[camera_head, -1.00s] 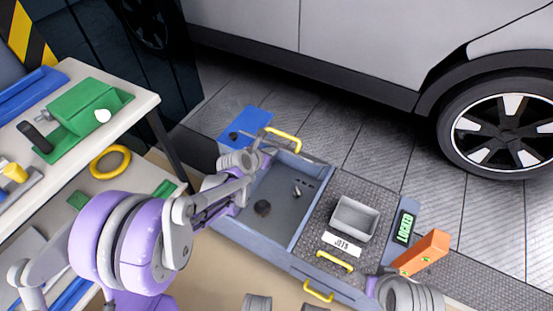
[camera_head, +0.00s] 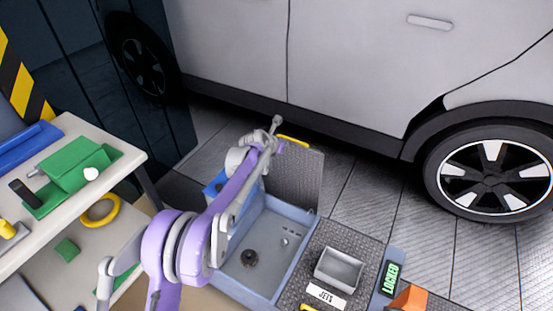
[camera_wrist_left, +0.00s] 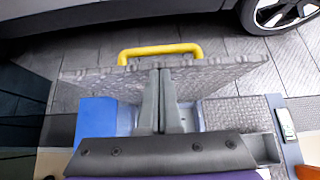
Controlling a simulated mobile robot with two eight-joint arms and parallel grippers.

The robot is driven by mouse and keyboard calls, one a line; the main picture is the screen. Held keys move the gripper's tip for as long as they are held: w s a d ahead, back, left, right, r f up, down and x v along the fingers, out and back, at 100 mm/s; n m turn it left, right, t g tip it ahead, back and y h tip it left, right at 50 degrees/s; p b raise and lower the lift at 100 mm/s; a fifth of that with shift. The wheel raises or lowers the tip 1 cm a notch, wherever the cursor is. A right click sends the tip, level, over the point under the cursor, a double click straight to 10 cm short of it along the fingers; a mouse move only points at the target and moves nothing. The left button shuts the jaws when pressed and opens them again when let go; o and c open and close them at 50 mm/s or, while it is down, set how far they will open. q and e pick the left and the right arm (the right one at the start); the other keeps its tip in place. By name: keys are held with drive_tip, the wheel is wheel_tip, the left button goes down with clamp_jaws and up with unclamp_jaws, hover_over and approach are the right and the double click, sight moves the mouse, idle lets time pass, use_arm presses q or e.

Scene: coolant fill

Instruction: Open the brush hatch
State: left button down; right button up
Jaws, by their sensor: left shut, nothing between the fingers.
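The brush hatch is a grey tread-plate lid (camera_head: 296,178) with a yellow handle (camera_head: 292,141) at its far, upper edge. It stands raised at the far end of an open blue-grey compartment (camera_head: 290,262). In the left wrist view the lid (camera_wrist_left: 222,72) spans the middle, with the handle (camera_wrist_left: 160,50) above it. My left gripper (camera_wrist_left: 160,72) is shut and empty, its fingertips at the lid just below the handle. Whether they touch it I cannot tell. In the head view its fingers are hard to make out. My right gripper is not in view.
The compartment holds a dark round part (camera_head: 249,258). To its right are a grey tray (camera_head: 340,268), a "JETS" label (camera_head: 326,294) and a green "LOCKED" display (camera_head: 391,278). A white car (camera_head: 350,60) stands close behind. A workbench (camera_head: 125,160) is on the left.

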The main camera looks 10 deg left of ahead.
use_arm(q)
drive_tip(key=w+d, duration=0.2)
drive_tip(key=w, duration=0.3)
drive_tip(key=shift+w+r+p, duration=0.35)
drive_tip(key=shift+r, duration=0.05)
drive_tip(key=shift+a, duration=0.1)
